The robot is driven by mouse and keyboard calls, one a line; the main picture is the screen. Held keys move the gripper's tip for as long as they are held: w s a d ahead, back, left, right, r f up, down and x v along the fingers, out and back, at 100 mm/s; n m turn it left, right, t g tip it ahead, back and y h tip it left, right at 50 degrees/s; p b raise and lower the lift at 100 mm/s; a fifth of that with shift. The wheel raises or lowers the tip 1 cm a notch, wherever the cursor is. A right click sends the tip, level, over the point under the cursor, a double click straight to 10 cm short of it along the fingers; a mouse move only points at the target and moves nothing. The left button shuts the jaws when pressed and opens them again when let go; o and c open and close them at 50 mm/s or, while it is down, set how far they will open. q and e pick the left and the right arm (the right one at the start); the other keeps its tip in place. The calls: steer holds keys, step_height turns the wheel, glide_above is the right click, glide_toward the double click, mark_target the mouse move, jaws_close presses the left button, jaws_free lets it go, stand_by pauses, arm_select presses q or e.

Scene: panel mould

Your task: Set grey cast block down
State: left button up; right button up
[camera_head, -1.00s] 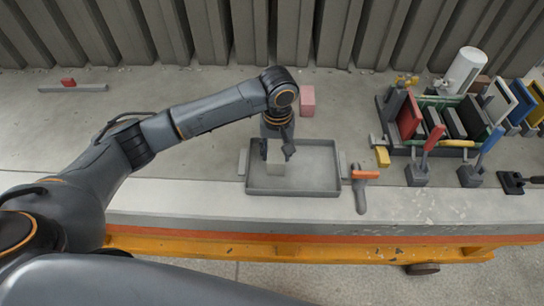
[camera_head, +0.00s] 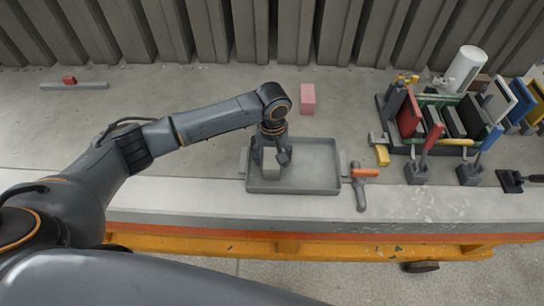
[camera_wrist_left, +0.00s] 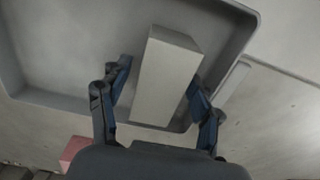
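The grey cast block (camera_head: 271,171) stands in the left part of the shallow grey tray (camera_head: 322,188). In the left wrist view the block (camera_wrist_left: 164,80) lies between the two fingers, inside the tray wall (camera_wrist_left: 245,28). My left gripper (camera_head: 271,158) is low over the tray, its fingers spread on either side of the block. In the wrist view my left gripper (camera_wrist_left: 160,88) shows a gap between its left finger and the block; the right finger is close to the block, and contact there cannot be told. My right gripper is not in view.
A pink block (camera_head: 308,98) lies behind the tray. A rack with coloured plates (camera_head: 450,120) fills the right side. A small red block (camera_head: 69,80) sits on a grey bar at far left.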

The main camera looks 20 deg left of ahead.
mark_target(272, 155)
arm_select(q)
step_height(272, 155, up, 12)
steer(key=b, duration=0.1)
steer(key=shift+r, duration=0.15)
stand_by(0.5)
